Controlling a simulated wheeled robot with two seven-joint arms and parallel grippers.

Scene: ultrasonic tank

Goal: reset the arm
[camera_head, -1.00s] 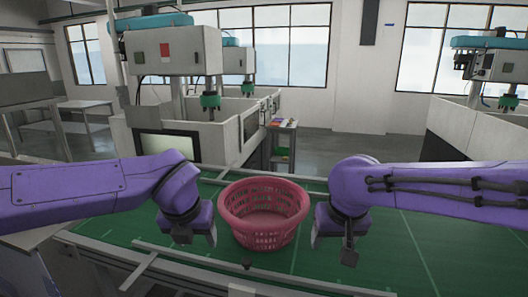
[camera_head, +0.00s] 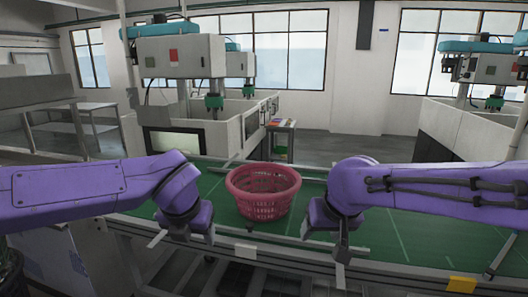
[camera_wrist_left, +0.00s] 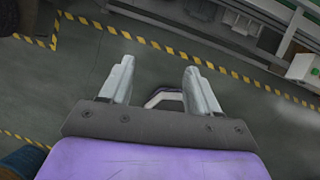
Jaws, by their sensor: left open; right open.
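My left gripper (camera_head: 186,236) hangs at the left of the pink basket in the head view, apart from it.
Behind the belt stands a white tank machine (camera_head: 218,135) with a control box (camera_head: 181,57). Another machine (camera_head: 490,68) is at the right. A yellow block (camera_head: 462,285) sits near the front edge. The wrist view shows floor with yellow-black tape (camera_wrist_left: 140,39).

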